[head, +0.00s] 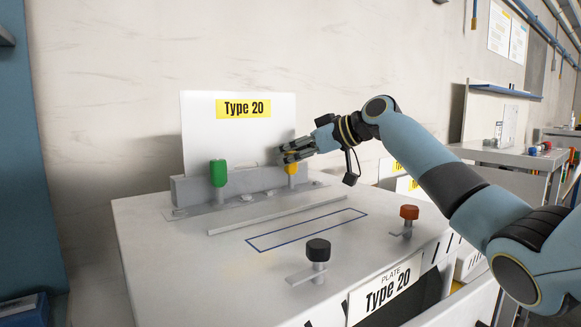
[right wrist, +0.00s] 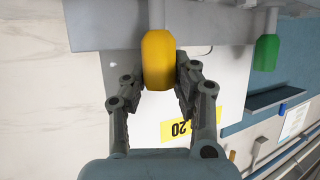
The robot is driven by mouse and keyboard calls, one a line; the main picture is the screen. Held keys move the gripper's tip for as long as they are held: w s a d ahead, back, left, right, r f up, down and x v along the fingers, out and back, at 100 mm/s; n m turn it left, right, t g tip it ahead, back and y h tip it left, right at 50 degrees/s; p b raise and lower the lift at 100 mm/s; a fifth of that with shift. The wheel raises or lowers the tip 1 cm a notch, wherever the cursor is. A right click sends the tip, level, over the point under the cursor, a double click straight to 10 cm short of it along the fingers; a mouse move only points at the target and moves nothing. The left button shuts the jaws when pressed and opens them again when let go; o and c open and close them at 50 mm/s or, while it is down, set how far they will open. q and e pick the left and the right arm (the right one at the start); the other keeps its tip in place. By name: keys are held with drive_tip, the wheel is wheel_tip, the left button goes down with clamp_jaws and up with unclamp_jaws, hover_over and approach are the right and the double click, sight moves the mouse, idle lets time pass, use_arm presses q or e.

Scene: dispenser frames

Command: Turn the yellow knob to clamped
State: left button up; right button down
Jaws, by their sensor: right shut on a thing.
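The yellow knob (head: 292,169) stands at the right end of the grey bar at the back of the Type 20 station. In the head view my right gripper (head: 284,154) is at its top and partly hides it. In the right wrist view the yellow knob (right wrist: 159,60) sits between the two fingers of my right gripper (right wrist: 162,75), which is shut on it. Which way the knob is turned cannot be told. My left gripper is not in view.
A green knob (head: 218,173) stands left on the same bar. A white Type 20 panel (head: 205,140) rises behind the bar. The blue-outlined middle is clear.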

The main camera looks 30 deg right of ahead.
drive_tip(key=c, duration=1)
unclamp_jaws()
drive_tip(key=shift+d, duration=0.1)
drive_tip(key=shift+s, duration=0.1)
drive_tip(key=shift+v, duration=5.95)
drive_tip(key=shift+d, duration=0.1)
